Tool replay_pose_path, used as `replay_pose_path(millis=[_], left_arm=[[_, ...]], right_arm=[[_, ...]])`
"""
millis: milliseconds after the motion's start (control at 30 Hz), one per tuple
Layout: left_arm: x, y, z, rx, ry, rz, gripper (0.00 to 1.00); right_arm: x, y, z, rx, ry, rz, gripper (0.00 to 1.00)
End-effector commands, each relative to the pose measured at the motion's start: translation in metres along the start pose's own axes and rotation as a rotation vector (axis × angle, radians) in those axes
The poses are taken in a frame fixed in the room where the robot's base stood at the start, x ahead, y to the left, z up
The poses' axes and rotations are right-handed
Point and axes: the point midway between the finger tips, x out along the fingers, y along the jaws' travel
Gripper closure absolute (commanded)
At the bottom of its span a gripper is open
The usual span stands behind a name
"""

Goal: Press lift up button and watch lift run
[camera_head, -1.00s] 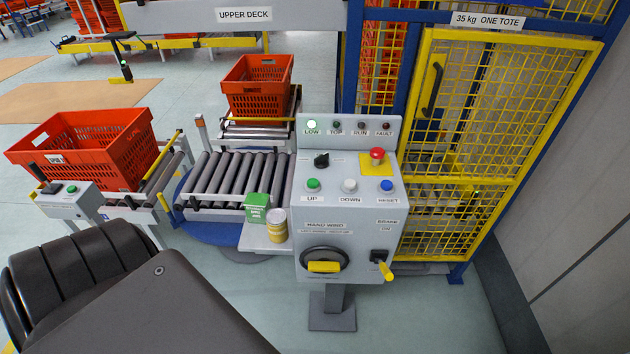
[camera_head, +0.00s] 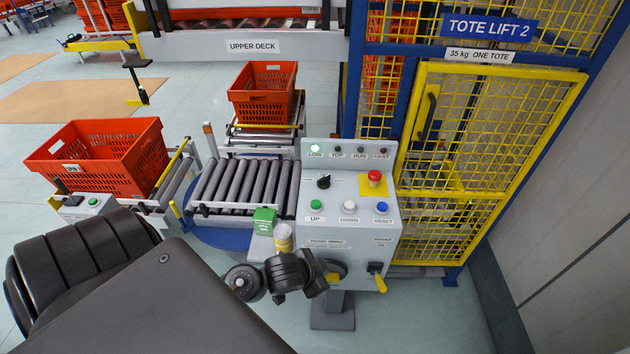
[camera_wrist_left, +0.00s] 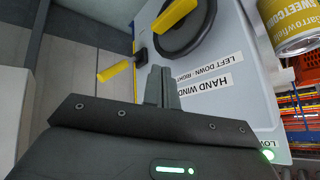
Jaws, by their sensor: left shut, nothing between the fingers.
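The grey control panel (camera_head: 347,230) stands in the middle of the head view. Its green UP button (camera_head: 316,204) is uncovered, beside the white DOWN button (camera_head: 349,206) and blue RESET button (camera_head: 381,208). The LOW lamp (camera_head: 315,149) glows green; the TOP, RUN and FAULT lamps look dark. My left gripper (camera_head: 318,284) is low in front of the panel, below the UP button, partly covering the hand-wind wheel (camera_head: 338,268). In the left wrist view its fingers (camera_wrist_left: 162,82) are shut and empty before the HAND WIND label. My right gripper is not in view.
A red stop button (camera_head: 375,177), black selector (camera_head: 323,181) and yellow brake lever (camera_head: 379,283) are on the panel. A tin (camera_head: 283,236) and green box (camera_head: 264,220) stand on a side shelf. The tote lift's yellow mesh door (camera_head: 460,150) stands behind right. Orange totes (camera_head: 100,158) sit left.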

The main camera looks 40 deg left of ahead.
Motion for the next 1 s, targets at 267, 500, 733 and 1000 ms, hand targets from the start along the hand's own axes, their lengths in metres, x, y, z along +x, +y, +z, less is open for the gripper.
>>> replay_pose_path(millis=[267, 500, 733, 1000], left_arm=[[-0.064, -0.081, -0.129, 0.371, 0.3, -0.033, 1.0], [-0.092, -0.164, -0.151, 0.558, 0.262, 0.029, 1.0], [-0.109, -0.198, -0.147, 0.574, 0.198, 0.05, 1.0], [-0.11, -0.2, -0.145, 0.573, 0.194, 0.051, 1.0]], right_arm=[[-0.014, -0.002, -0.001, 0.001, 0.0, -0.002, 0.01], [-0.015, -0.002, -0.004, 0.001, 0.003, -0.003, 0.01], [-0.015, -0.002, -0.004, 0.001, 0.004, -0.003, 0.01], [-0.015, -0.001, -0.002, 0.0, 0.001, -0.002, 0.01]])
